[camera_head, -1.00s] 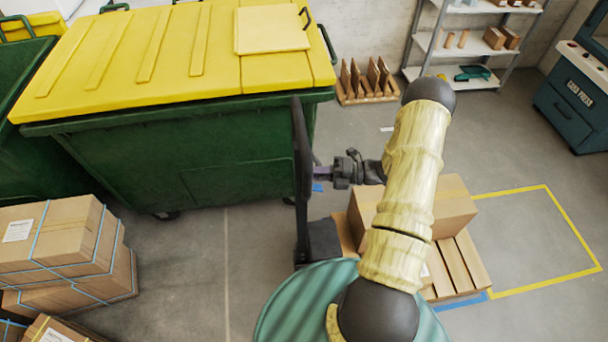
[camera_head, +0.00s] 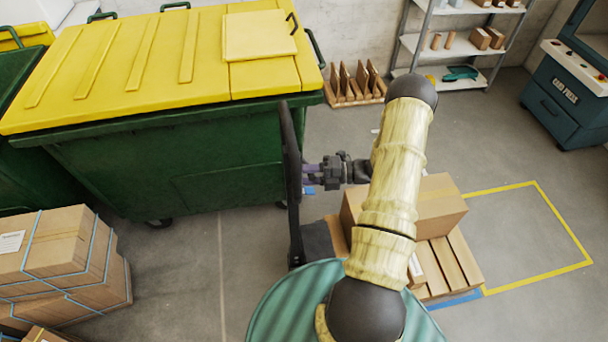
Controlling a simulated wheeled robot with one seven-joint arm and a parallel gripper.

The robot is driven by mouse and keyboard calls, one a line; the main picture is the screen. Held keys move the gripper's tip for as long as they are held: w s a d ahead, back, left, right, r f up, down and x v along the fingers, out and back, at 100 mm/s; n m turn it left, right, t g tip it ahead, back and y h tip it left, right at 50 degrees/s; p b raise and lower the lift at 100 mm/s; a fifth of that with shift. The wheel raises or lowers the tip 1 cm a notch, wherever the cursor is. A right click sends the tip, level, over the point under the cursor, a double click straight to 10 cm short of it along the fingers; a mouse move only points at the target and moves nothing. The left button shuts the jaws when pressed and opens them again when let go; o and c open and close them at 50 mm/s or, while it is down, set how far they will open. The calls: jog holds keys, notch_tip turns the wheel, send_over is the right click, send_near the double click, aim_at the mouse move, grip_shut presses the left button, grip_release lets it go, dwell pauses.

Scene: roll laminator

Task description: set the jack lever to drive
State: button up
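The jack's black upright handle (camera_head: 291,160) stands in the middle of the head view, in front of the green bin, with a dark block (camera_head: 317,243) at its foot. The jack lever itself is too small or hidden to make out, so I cannot tell its setting. My gripper (camera_head: 309,174) reaches left from behind my arm to the upper half of the handle. Its tip end, with a purplish part, is at or very near the handle's right side. I cannot tell whether it touches, or whether the fingers are open or shut.
A green bin (camera_head: 230,165) with a yellow lid is close behind the handle. Cartons (camera_head: 435,205) on a pallet stand right of the handle, and strapped boxes (camera_head: 60,255) at the left. A yellow-marked floor area (camera_head: 525,235) at the right is clear.

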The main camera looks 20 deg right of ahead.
jog(key=b+v, duration=0.7)
jog(key=v, duration=1)
jog(key=shift+s+d, duration=0.15)
jog(key=shift+d, duration=0.05)
jog(key=shift+a, duration=0.1)
